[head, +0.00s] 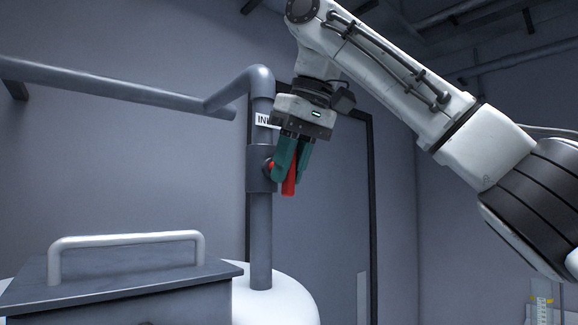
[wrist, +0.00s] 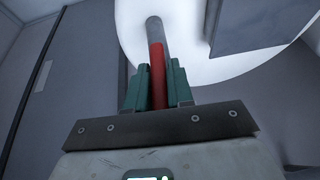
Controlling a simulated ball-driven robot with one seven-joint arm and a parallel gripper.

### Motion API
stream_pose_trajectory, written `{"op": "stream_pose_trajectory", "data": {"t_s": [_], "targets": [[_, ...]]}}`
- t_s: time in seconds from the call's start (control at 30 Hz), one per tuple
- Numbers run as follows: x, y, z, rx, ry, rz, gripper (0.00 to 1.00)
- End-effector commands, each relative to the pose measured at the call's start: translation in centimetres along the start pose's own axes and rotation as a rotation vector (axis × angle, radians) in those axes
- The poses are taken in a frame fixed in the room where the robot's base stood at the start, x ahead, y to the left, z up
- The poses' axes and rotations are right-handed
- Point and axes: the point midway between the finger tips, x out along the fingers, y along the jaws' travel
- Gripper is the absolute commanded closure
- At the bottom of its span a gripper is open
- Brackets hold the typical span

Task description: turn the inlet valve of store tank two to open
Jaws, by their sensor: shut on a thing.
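The inlet valve is a grey body (head: 261,176) on a vertical pipe, with a red lever handle (head: 289,180) on its near side. The lever hangs downward, roughly in line with the pipe. My gripper (head: 290,175) has green fingers shut on the lever from above, one on each side. In the wrist view the red lever (wrist: 157,68) runs between the green fingers (wrist: 157,85), with the grey pipe (wrist: 155,30) beyond it. A white label (head: 264,121) starting "IN" is partly hidden behind my gripper.
The pipe drops into a white tank top (head: 290,300). A grey hatch box (head: 130,285) with a white bar handle (head: 125,239) stands at the lower left. A horizontal pipe (head: 110,84) runs along the wall. A dark-framed door (head: 330,215) is behind the valve.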

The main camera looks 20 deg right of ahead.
Motion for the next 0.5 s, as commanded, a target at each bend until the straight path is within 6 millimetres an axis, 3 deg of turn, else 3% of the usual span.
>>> {"op": "stream_pose_trajectory", "data": {"t_s": [0.5], "targets": [[0.29, 0.12, 0.12, -0.016, -0.007, 0.041, 1.00]]}}
